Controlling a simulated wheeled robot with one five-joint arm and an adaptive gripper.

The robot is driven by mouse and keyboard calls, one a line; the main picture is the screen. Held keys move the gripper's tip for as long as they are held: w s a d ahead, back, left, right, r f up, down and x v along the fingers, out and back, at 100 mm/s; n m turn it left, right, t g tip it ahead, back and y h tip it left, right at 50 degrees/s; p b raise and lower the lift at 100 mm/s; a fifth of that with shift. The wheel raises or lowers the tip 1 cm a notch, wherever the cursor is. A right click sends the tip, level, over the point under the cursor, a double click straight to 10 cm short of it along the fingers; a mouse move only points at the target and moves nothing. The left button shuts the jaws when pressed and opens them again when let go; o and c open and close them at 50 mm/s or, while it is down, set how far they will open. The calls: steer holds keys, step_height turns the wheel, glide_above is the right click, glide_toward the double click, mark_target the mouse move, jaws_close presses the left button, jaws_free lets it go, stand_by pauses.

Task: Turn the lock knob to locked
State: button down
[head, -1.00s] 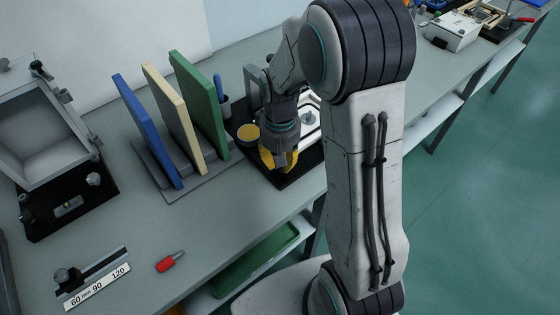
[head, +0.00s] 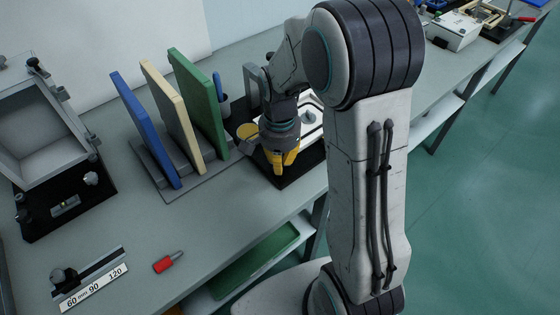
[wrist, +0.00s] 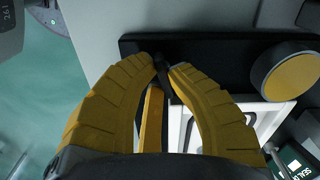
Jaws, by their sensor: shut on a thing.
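My gripper (head: 283,166) reaches down over the black-based panel fixture (head: 296,178) on the bench. In the wrist view its two yellow fingers (wrist: 166,66) close on a small dark piece (wrist: 163,62), which looks like the lock knob. The fingers hide most of it, so I cannot read its turn position. A white panel with dark openings (wrist: 272,115) lies partly under the fingers. A round part with a yellow face (wrist: 296,77) sits to the right; it also shows in the head view (head: 246,131).
Upright blue (head: 146,130), cream (head: 172,115) and green (head: 198,103) boards stand left of the fixture. A red-handled tool (head: 164,264) and a measuring scale (head: 92,287) lie at the front. An open grey box (head: 45,180) is far left. The bench between is clear.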

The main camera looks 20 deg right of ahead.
steer(key=shift+m, duration=1.3)
steer(key=c, duration=1.2)
jaws_free()
steer(key=shift+r, duration=0.1)
step_height(320, 180, up, 12)
